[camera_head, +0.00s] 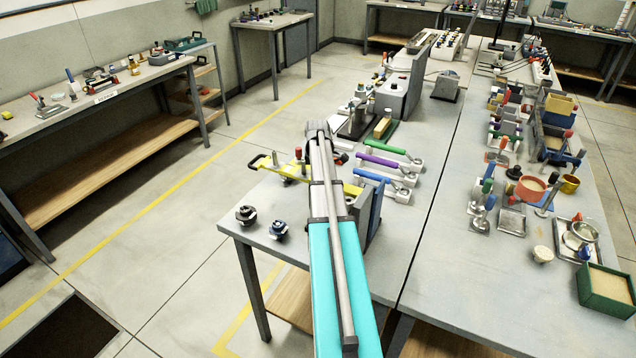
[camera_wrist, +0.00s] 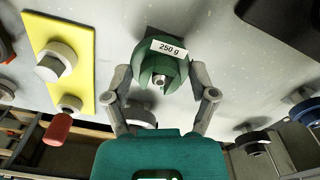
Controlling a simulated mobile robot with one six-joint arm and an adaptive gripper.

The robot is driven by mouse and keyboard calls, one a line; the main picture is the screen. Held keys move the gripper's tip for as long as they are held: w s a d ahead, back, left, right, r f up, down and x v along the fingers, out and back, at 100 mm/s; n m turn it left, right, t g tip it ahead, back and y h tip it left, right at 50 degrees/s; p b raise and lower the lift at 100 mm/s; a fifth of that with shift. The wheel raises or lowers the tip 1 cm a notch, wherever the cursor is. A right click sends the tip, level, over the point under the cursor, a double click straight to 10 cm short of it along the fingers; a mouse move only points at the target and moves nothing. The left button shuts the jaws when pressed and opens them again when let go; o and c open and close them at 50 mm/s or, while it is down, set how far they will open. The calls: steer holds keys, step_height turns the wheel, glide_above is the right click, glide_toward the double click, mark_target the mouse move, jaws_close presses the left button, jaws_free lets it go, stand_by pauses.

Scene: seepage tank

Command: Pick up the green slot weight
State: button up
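In the wrist view the green slot weight (camera_wrist: 164,66), with a white "250 g" label and a grey knob facing the camera, is at the upper middle. My gripper (camera_wrist: 163,78) has a grey finger on each side of it, and both fingertips appear to touch its sides. I cannot tell whether it rests on the table or is off it. In the head view my arm hides the gripper and the green weight.
A yellow piece (camera_wrist: 70,60) with a grey knob lies left of my gripper in the wrist view. The grey table (camera_head: 440,160) is crowded further back.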

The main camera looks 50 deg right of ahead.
steer(key=shift+s+a, duration=0.1)
jaws_close()
steer(key=shift+r, duration=0.2)
steer(key=shift+r+p, duration=0.4)
steer(key=shift+p, duration=0.3)
step_height(320, 180, up, 9)
steer(key=p, duration=0.8)
steer(key=shift+f+p, duration=0.15)
steer(key=shift+p, duration=0.15)
step_height(320, 180, up, 8)
steer(key=p, duration=0.8)
